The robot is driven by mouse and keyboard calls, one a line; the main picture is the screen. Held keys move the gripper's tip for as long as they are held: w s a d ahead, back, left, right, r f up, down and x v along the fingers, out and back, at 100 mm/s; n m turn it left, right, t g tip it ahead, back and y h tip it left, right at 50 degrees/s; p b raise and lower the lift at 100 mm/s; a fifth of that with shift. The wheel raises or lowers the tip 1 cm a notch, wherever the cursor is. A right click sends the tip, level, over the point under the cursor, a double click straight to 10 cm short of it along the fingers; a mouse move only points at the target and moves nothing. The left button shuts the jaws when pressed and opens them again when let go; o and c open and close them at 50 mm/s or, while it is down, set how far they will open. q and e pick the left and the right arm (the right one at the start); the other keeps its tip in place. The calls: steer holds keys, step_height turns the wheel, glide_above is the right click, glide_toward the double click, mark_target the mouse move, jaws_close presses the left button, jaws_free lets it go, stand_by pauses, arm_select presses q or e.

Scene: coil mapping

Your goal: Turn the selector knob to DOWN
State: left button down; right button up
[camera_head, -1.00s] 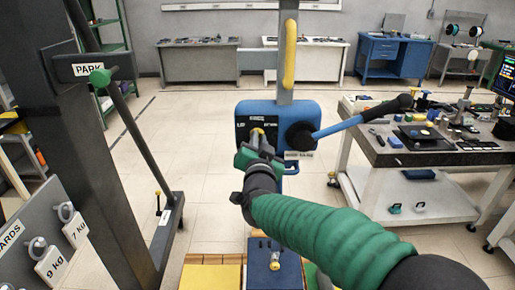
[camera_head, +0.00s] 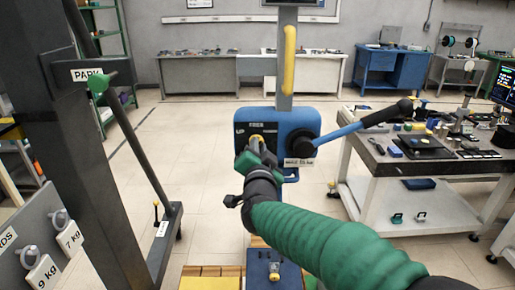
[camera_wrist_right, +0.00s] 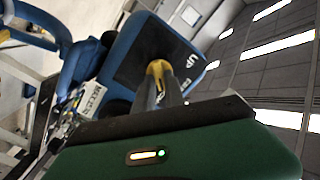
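The selector knob (camera_head: 257,139) is yellow and sits on the dark panel of a blue box (camera_head: 318,122). The panel reads UP at the left and FREE at the top; I cannot read a DOWN label. My right gripper (camera_head: 255,150) is at the knob and partly covers it, so its setting is unclear. In the right wrist view, the gripper's two fingers (camera_wrist_right: 168,92) are close together around the yellow knob (camera_wrist_right: 155,70), with the UP label just beyond. My left gripper is not in view.
A lever (camera_head: 362,122) with a black grip sticks out right from the blue box. A yellow handle (camera_head: 289,60) is on the post above. A workbench with tools (camera_head: 376,168) stands at right, a dark PARK frame (camera_head: 60,140) at left.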

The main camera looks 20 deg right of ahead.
steer(key=o, duration=0.3)
steer(key=v, duration=1.6)
steer(key=shift+s+a, duration=0.1)
steer(key=shift+s, duration=0.3)
steer(key=shift+w, duration=0.1)
step_height(320, 180, down, 19)
steer(key=s+a+n+g+y+p, duration=0.1)
steer(key=s+n+g+y+p, duration=0.1)
steer(key=n+g+y+p, duration=0.4)
steer(key=s+d+f+n+g, duration=0.1)
steer(key=s+d+f+g, duration=0.1)
steer(key=s+f+g, duration=0.1)
steer(key=s+d+f+n+g, duration=0.1)
steer(key=s+f+n+g, duration=0.1)
steer(key=s, duration=0.4)
steer(key=s+d+f+n+g+h+b, duration=0.1)
steer(key=s+d+f+n+g, duration=0.1)
steer(key=f, duration=0.4)
steer(key=shift+s+d+g, duration=0.2)
steer(key=shift+s+g, duration=0.25)
steer(key=shift+s, duration=0.15)
steer(key=shift+s+d+g, duration=0.15)
steer(key=shift+s+g, duration=0.3)
steer(key=shift+s, duration=0.15)
